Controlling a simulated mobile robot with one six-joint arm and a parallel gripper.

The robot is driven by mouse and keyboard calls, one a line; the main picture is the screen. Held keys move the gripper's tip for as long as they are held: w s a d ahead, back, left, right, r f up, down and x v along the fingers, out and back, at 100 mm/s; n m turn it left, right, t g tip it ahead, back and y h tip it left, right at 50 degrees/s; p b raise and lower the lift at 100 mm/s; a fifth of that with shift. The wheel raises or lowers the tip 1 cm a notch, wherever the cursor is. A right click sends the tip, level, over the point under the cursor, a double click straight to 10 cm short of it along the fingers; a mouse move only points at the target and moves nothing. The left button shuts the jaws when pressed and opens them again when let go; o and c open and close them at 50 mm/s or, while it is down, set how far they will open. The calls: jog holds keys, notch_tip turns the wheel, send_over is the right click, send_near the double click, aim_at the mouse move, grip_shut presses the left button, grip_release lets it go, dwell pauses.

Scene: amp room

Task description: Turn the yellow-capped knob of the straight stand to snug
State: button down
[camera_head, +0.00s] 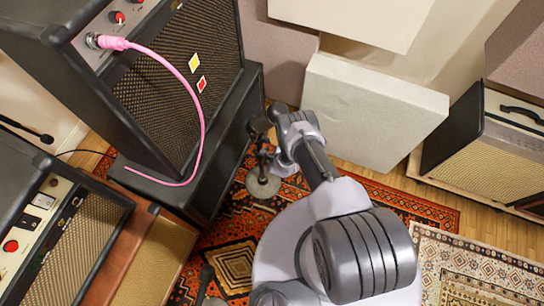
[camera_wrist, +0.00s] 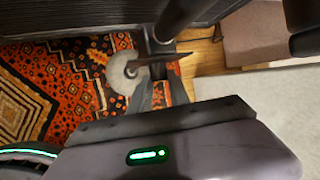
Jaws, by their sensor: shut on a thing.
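The straight stand (camera_head: 263,184) rises from a round pale base on the patterned rug, beside the tall amp stack in the head view. Its base (camera_wrist: 120,76) and dark pole (camera_wrist: 177,16) also show in the wrist view. My gripper (camera_head: 267,122) is at the stand's upright, above the base. In the wrist view my gripper (camera_wrist: 161,58) has its fingers close together at the pole, shut on what appears to be the stand's knob. The knob and its yellow cap are hidden; I cannot tell how far it is turned.
A black amp (camera_head: 180,75) with a pink cable (camera_head: 185,75) plugged in stands close on the left. Another amp (camera_head: 85,235) is at lower left. A pale panel (camera_head: 370,112) stands behind my arm, and an amp (camera_head: 495,150) at right. Open rug (camera_head: 410,205) lies between.

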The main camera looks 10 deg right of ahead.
jog(key=shift+s+a+f+t+b, duration=0.1)
jog(key=shift+f+t+b, duration=0.2)
jog(key=shift+b, duration=0.4)
jog(key=shift+r+h+b, duration=0.2)
jog(key=shift+h+b, duration=0.1)
jog(key=c, duration=1.2)
grip_release()
jog(key=a+p+v, duration=0.1)
jog(key=p+v, duration=0.7)
jog(key=v, duration=0.9)
jog(key=shift+s+d, duration=0.3)
jog(key=shift+d, duration=0.2)
